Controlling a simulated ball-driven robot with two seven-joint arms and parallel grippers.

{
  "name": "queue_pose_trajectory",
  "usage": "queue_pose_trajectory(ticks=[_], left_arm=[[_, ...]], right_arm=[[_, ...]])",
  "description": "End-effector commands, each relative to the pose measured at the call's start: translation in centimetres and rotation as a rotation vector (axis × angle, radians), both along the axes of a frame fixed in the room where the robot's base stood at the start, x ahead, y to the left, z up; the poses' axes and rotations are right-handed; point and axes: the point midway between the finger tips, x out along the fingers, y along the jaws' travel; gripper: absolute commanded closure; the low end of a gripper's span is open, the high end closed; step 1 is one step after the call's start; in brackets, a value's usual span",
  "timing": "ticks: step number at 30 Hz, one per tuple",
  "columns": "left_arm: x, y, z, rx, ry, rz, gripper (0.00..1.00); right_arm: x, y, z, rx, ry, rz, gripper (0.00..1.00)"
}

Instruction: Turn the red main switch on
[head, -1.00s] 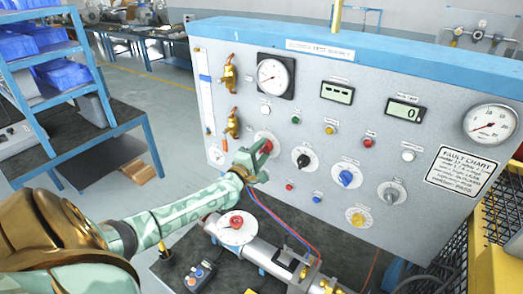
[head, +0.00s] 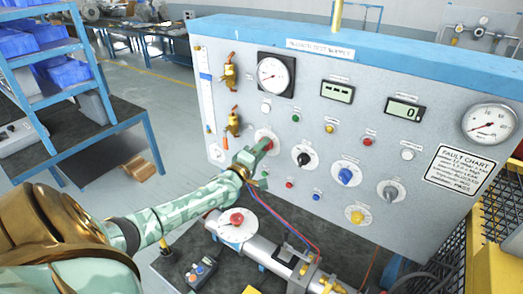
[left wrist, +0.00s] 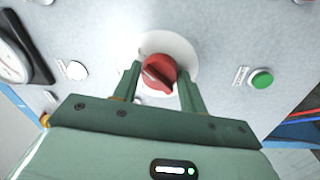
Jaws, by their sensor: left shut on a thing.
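The red main switch (head: 268,138) is a round red knob on a white disc, at the left of the grey panel (head: 300,110). My left gripper (head: 259,152) reaches it from the lower left and hides part of the knob and disc in the head view. In the left wrist view the red switch (left wrist: 158,72) sits between the two green fingers (left wrist: 160,84), one on each side, and its ridge is tilted. The left gripper is shut on it. My right gripper is not in view.
Black (head: 303,157), blue (head: 346,175), yellow (head: 356,216) and grey (head: 391,193) knobs sit to the right. Brass valves (head: 232,122) are above left. A grey cylinder with a red knob (head: 237,219) lies below on the bench. A blue shelf (head: 75,100) stands at left.

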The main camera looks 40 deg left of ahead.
Motion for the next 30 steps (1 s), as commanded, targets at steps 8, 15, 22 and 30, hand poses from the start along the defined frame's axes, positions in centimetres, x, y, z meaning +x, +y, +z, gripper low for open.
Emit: queue_pose_trajectory(ticks=[8, 15, 22, 30], left_arm=[[-0.1, -0.1, -0.4, 0.003, 0.008, -0.003, 0.37], [0.0, 0.0, -0.2, 0.002, 0.004, -0.001, 0.37], [-2.0, -0.3, -0.4, 0.001, 0.006, -0.003, 0.37], [-9.1, -1.0, -1.2, 0.002, 0.009, -0.003, 0.37]], right_arm=[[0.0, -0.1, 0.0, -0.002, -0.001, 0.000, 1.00], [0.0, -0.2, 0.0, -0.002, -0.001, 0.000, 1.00], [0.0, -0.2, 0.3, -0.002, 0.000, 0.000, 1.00], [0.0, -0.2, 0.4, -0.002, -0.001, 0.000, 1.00]])
